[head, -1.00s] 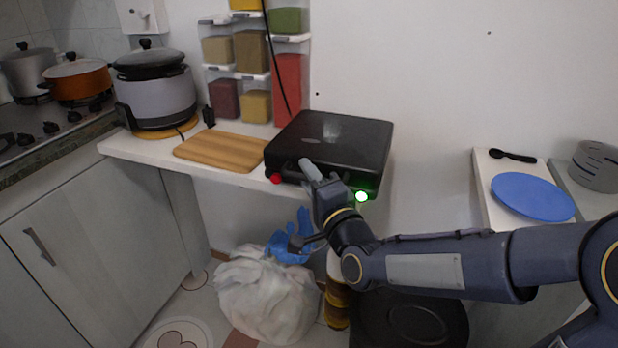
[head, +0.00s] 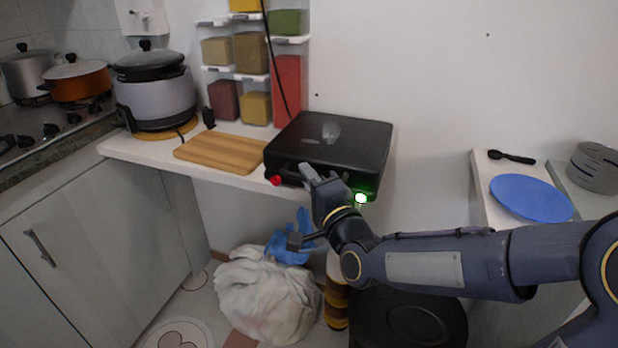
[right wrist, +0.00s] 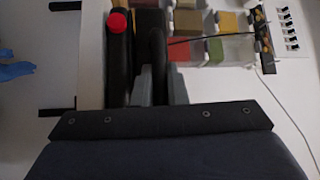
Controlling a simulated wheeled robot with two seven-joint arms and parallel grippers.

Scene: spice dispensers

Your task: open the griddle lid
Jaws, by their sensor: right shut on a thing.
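The black griddle (head: 330,140) sits at the right end of the white counter. Its lid looks down or nearly down; I cannot tell if there is a small gap. A red knob (head: 276,181) and a green light (head: 361,198) are on its front. My right gripper (head: 310,172) is at the griddle's front edge. In the right wrist view, the fingers of my right gripper (right wrist: 162,85) are shut on a dark bar, the lid handle (right wrist: 157,48). The red knob also shows there (right wrist: 118,21). The handle is partly hidden by the gripper in the head view. My left gripper is not in view.
A wooden board (head: 222,152) lies left of the griddle, with a cooker (head: 157,95) beyond it. Spice dispensers (head: 287,90) are on the wall behind, with a black cord hanging in front. A blue plate (head: 530,197) lies on the right counter. A white bag (head: 265,295) is below.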

